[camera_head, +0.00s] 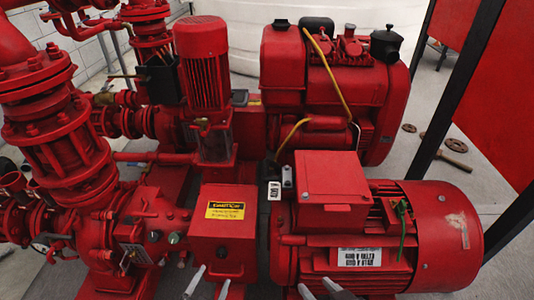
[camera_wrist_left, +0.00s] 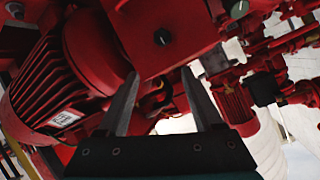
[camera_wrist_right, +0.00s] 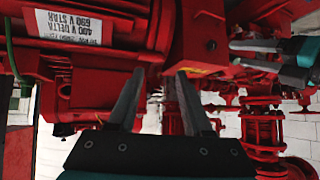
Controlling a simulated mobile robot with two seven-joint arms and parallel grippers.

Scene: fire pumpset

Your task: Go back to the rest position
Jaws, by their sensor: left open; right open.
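My left gripper (camera_head: 214,276) is at the bottom of the head view, just in front of the red box with the yellow caution label (camera_head: 225,210). Its two fingers stand apart and empty in the left wrist view (camera_wrist_left: 158,75), below a red box with a dark knob (camera_wrist_left: 162,37). My right gripper (camera_head: 317,288) is at the bottom edge, in front of the red electric motor (camera_head: 440,235). Its fingers are also apart and empty in the right wrist view (camera_wrist_right: 160,75). The right wrist view also shows part of my left gripper at its right side.
A red engine (camera_head: 335,90) and a vertical finned motor (camera_head: 203,65) stand behind. Red flanged pipes (camera_head: 55,130) crowd the left. A black frame post (camera_head: 462,90) with a red panel stands at the right. Bare floor shows at the right, with a rusty valve part (camera_head: 445,150).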

